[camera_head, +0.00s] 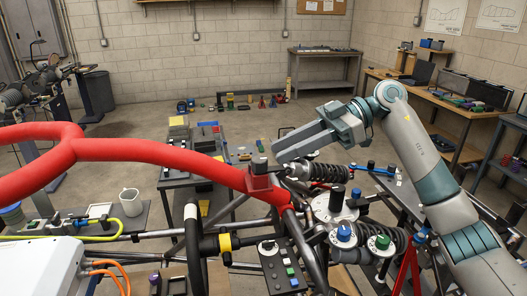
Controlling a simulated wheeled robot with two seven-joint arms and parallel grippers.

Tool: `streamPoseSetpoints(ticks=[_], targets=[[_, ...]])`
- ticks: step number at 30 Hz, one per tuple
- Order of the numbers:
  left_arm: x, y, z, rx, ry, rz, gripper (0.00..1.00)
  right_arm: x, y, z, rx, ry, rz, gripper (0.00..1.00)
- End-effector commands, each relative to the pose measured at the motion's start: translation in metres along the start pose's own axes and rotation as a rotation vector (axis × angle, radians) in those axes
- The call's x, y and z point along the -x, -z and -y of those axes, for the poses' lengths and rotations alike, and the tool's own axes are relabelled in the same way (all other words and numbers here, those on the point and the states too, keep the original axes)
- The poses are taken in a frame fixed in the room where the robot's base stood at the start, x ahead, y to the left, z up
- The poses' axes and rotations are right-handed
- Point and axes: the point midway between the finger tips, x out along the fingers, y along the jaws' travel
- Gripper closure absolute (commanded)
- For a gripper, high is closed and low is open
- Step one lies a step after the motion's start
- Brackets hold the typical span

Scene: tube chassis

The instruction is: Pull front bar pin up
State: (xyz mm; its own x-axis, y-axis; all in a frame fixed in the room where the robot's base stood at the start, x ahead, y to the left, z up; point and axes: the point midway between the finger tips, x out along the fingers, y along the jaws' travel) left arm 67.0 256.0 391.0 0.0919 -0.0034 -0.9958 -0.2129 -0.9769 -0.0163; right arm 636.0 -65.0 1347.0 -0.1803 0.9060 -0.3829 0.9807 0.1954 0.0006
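A thick red tube (150,152) curves in from the left and slopes down to the centre of the view. Near its right end a red block (265,190) sits around it, with a small dark upright knob (259,165) on top, which looks like the bar pin. My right gripper (276,147) comes in from the right and points left, just right of and slightly above the knob. My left gripper is not in view.
Black coil springs (328,172) and several blue- and green-topped knobs (344,232) crowd the area below my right gripper. A white mug (131,202) stands at the left on a bench. Workbenches (325,70) line the back and right; the floor between is mostly open.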

Motion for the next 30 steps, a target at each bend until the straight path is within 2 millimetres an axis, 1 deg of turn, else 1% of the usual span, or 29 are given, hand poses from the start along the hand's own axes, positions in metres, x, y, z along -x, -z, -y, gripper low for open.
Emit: streamPoseSetpoints(ticks=[1,6,12,16,24,26,27,28,30], targets=[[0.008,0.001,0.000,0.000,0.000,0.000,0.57,-0.009,0.003,0.001,-0.001,0.004,-0.002,0.71],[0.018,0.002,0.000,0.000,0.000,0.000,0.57,-0.035,0.003,0.000,-0.001,0.003,-0.002,0.71],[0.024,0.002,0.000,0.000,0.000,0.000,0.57,-0.053,0.001,0.000,-0.001,0.001,-0.001,0.71],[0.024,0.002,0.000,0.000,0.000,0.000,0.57,-0.057,0.000,0.000,-0.001,0.000,-0.001,0.71],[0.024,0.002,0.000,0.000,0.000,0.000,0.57,-0.058,0.000,0.000,-0.001,0.000,0.000,0.71],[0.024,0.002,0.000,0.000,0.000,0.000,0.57,-0.058,0.000,0.000,-0.001,0.000,0.000,0.86],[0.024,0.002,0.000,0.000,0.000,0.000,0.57,-0.058,0.000,0.000,-0.001,0.000,0.000,0.95],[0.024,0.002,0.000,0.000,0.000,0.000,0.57,-0.057,0.000,0.000,-0.001,0.000,0.000,1.00],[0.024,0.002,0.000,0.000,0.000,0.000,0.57,-0.057,0.000,0.000,-0.001,0.000,0.000,1.00]])
